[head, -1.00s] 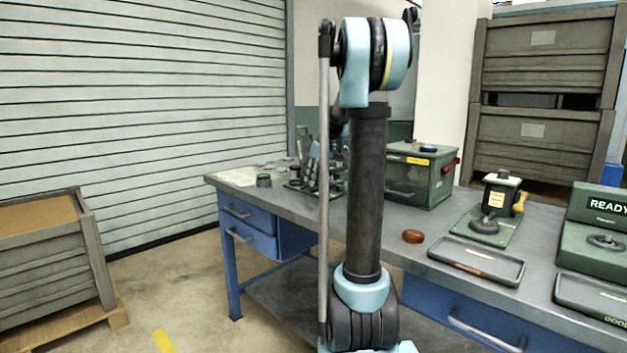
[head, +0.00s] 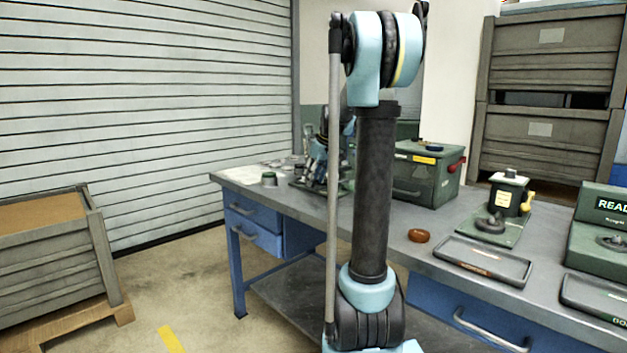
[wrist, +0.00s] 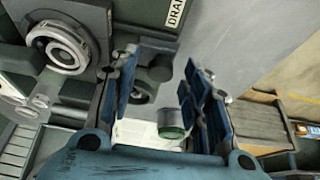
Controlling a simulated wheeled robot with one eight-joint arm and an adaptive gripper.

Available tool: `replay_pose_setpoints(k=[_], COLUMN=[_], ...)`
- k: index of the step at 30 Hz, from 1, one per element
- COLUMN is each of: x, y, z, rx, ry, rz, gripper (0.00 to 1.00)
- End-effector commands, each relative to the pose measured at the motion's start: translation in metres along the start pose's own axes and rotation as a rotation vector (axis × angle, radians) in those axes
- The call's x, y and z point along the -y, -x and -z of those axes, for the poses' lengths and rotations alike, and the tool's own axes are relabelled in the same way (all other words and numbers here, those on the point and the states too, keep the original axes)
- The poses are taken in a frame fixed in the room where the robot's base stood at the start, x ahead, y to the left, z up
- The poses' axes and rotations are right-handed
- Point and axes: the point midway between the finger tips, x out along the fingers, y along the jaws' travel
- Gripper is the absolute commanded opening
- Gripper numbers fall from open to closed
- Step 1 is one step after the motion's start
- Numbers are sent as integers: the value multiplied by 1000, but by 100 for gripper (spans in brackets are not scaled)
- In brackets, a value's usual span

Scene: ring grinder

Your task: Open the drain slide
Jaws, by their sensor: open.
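In the wrist view, the green machine body (wrist: 140,12) carries a white label (wrist: 175,12) reading "DRA", its rest cut off. A dark block (wrist: 155,48) projects just below the label, close to my left finger; I cannot tell if this is the drain slide. My gripper (wrist: 160,95) is open, its blue-padded fingers apart and nothing seen held between them. A dark round part (wrist: 143,93) shows behind the left finger. In the head view, the small machine (head: 312,175) at the bench's far left end is partly hidden by my arm.
A round grey ringed part (wrist: 60,48) is left of my gripper. A green-topped cup (wrist: 172,122) stands below on the bench. A crate (head: 50,245) stands left.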

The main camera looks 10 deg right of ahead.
Motion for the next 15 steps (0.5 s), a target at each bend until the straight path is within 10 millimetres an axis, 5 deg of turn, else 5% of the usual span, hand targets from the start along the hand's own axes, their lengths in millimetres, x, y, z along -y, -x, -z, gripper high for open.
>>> replay_pose_setpoints(k=[8,15], x=[0,-1], y=[15,59], z=[0,0], rx=[0,1], ry=[0,-2], rz=[0,0], gripper=[44,44])
